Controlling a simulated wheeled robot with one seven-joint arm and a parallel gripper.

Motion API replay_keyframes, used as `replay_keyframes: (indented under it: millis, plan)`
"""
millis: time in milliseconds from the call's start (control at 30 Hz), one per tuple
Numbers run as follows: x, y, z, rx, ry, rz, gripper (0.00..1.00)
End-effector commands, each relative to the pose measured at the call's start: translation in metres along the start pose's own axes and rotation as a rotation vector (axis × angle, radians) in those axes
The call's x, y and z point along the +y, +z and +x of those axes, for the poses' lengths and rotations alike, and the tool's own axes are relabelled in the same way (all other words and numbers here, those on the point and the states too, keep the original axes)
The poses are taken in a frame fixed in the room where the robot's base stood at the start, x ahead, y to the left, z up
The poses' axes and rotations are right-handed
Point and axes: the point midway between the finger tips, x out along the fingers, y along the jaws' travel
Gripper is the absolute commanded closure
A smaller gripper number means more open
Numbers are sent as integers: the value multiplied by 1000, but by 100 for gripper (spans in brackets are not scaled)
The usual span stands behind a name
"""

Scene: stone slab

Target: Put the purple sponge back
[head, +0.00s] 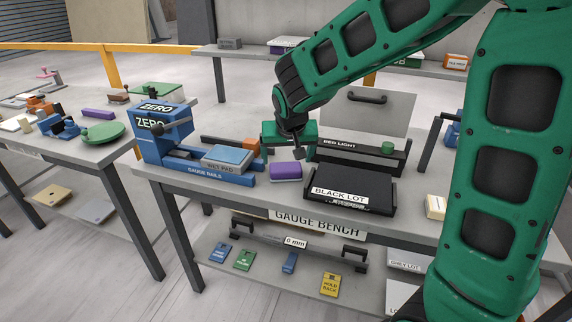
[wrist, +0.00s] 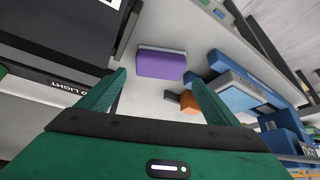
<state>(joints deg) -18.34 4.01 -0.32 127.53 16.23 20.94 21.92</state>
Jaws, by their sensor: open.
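The purple sponge (head: 285,171) lies on the grey stone bench top (head: 225,190), between the blue gauge rails and the black tray. It has a paler grey layer along one side, seen in the wrist view (wrist: 161,64). My gripper (head: 289,146) is just behind the sponge in the head view, over the bench. In the wrist view its two green fingers (wrist: 158,88) are apart with nothing held between them, and the sponge shows beyond their tips. Another purple block (head: 97,114) lies on the left table.
The blue gauge rails (head: 205,173) with a wet pad (head: 228,158) stand left of the sponge. An orange block (wrist: 188,101) is close by. Bare bench shows in front of the sponge.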

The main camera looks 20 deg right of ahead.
Motion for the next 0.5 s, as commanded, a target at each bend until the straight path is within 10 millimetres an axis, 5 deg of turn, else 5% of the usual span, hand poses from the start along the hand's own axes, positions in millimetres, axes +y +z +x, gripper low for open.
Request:
replay_keyframes:
  millis: [200,500]
  plan:
    - [0,-1,-29,2,0,0,15]
    - [1,0,-37,-1,1,0,15]
